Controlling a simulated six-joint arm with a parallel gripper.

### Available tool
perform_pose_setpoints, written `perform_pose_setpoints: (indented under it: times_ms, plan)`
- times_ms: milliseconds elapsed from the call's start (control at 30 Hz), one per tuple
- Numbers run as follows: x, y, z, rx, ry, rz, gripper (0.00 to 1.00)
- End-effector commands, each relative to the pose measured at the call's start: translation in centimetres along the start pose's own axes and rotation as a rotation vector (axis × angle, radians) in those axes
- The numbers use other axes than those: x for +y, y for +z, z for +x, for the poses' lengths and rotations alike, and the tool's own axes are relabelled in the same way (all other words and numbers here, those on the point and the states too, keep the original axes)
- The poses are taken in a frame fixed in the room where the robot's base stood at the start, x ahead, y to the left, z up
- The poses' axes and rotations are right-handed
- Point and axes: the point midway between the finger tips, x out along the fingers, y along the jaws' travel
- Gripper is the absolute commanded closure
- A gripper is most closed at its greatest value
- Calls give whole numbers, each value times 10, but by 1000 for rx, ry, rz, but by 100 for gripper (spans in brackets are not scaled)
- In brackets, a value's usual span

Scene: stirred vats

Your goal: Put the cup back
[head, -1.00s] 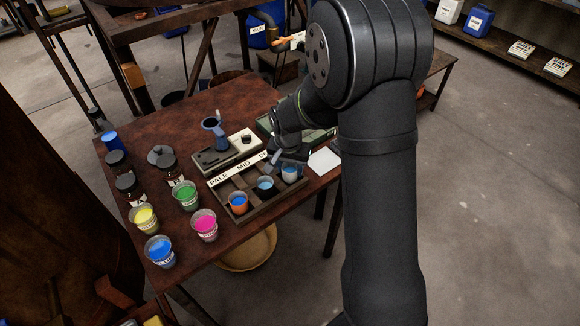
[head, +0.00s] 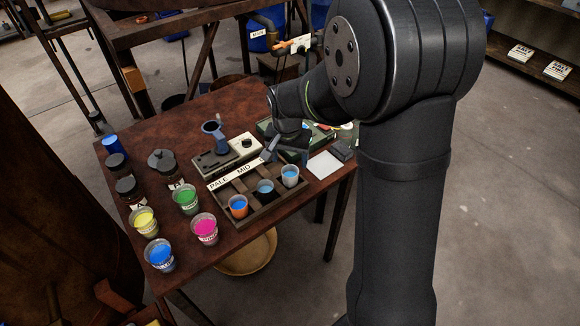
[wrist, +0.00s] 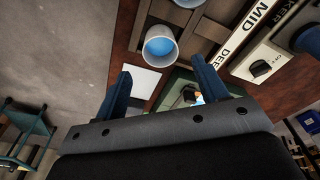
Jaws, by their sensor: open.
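All three look upright. My gripper (head: 284,150) is just behind the pale cup, open and empty. In the wrist view the pale cup (wrist: 160,49) sits in the rack, ahead of and apart from my spread fingers (wrist: 163,85).
Open cups of yellow (head: 144,222), green (head: 187,200), pink (head: 204,230) and blue (head: 160,254) stand left of the rack, with dark-lidded jars behind. A stirrer device (head: 228,153) stands behind the rack. A white square (head: 325,164) lies to the right.

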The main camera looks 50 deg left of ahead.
Motion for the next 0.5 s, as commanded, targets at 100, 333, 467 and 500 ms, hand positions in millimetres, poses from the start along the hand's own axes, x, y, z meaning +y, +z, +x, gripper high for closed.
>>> perform_pose_setpoints:
  times_ms: [100,333,467,500]
  plan:
    - [0,0,-24,2,-2,0,34]
    - [0,0,-48,1,-1,0,34]
    - [0,0,-51,0,0,0,34]
    - [0,0,-51,0,0,0,34]
